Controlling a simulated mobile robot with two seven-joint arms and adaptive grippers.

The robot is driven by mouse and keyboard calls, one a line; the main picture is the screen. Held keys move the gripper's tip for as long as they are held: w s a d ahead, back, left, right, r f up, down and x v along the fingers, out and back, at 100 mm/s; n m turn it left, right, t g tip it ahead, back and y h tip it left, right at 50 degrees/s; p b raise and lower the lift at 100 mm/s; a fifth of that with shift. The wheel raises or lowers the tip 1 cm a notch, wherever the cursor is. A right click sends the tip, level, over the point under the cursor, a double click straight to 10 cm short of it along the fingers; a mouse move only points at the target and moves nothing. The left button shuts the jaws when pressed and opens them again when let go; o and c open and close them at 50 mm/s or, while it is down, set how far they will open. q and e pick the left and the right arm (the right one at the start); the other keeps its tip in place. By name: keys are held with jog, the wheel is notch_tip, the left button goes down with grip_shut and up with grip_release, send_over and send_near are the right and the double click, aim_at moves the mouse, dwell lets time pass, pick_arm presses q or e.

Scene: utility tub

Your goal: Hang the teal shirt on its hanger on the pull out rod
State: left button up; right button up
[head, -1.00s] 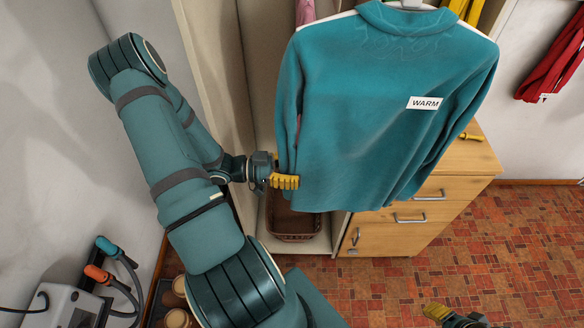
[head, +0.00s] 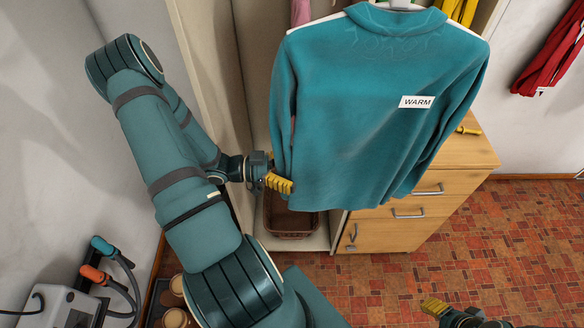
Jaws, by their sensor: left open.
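The teal shirt (head: 370,110) hangs upright in front of the open wardrobe, with a white "WARM" label on it. Only a bit of its white hanger (head: 400,4) shows at the top edge of the view; the pull out rod cannot be made out. My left gripper (head: 280,184) is open, with its yellow fingers at the lower left edge of the shirt; I cannot tell whether they touch it. My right gripper (head: 436,308) is low at the bottom edge, away from the shirt, and its fingers are too small to read.
A wooden drawer cabinet (head: 430,205) stands behind the shirt at right. A brown basket (head: 290,222) sits on the wardrobe floor. A red garment (head: 548,62) hangs at the far right. A grey box with hoses (head: 55,305) is at lower left. The tiled floor at right is clear.

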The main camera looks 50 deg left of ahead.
pick_arm(q)
jog(key=v, duration=1.2)
jog(key=shift+s+d, duration=0.1)
